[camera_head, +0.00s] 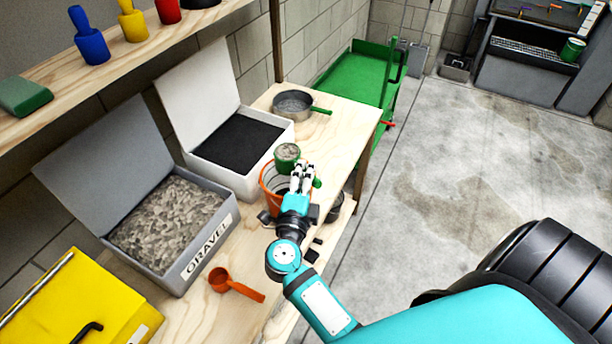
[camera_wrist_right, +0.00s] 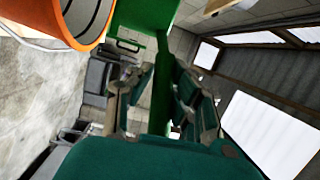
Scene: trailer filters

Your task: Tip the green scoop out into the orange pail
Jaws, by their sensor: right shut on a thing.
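The green scoop (camera_head: 289,165) is in my right gripper (camera_head: 302,172), which is shut on it. Its cup looks about upright, with grey, gravel-like material at the top. In the head view the cup overlaps the far rim of the orange pail (camera_head: 267,197); its exact height above the pail is hard to tell. The pail stands on the wooden bench, partly hidden by my gripper and wrist. In the right wrist view, the scoop (camera_wrist_right: 146,12) shows at the top, beyond my fingers (camera_wrist_right: 163,100), and the pail (camera_wrist_right: 85,32) is at the upper left. My left gripper is not in view.
A grey gravel box (camera_head: 190,265) and a white box (camera_head: 252,178) of black material stand left of the pail. A green-handled pan (camera_head: 294,112) sits farther back. An orange scoop (camera_head: 236,286) lies on the near bench. Open floor (camera_head: 470,180) lies to the right.

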